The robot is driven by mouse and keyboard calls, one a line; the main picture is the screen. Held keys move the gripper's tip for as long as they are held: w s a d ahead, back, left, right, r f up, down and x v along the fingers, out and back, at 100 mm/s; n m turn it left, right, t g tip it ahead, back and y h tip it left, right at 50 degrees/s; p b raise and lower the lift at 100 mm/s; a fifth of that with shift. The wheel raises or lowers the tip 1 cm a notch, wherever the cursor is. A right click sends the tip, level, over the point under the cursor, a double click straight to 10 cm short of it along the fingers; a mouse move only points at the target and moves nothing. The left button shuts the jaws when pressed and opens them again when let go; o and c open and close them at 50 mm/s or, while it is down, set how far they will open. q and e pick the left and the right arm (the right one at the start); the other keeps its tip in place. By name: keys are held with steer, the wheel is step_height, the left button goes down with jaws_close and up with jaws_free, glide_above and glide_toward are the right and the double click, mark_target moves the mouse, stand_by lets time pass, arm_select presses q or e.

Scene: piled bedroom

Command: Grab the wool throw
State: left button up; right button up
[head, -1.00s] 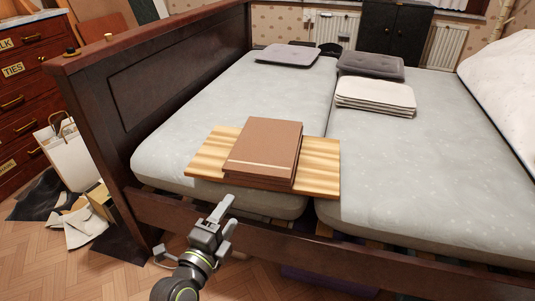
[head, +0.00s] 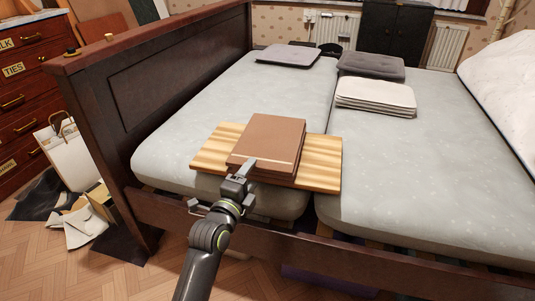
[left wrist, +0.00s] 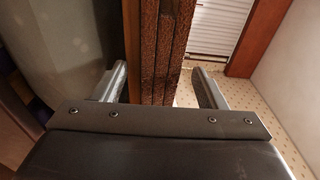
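The wool throw appears to be the brown folded stack (head: 270,138) with a pale stripe near its front edge. It lies on a striped wooden board (head: 322,174) on the near part of the bed. My left gripper (head: 246,172) is at the throw's near edge, partly overlapping it in the head view. In the left wrist view the throw's layered, rough brown edge (left wrist: 163,45) stands between the two spread fingers of the left gripper (left wrist: 163,82), with a gap on each side. My right gripper is not in view.
The bed has two pale mattresses (head: 420,185) and a dark wooden frame (head: 110,100) on the left. Cushions (head: 371,66) and a white folded stack (head: 375,97) lie farther back. Bags and papers (head: 75,222) lie on the floor at left. The mattress around the board is clear.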

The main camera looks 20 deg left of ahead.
arm_select(q)
steer(key=shift+w+d+r, duration=0.1)
steer(key=shift+w, duration=0.5)
steer(key=shift+c, duration=0.6)
steer(key=c, duration=1.2)
steer(key=shift+r, duration=0.1)
steer(key=shift+c, duration=0.4)
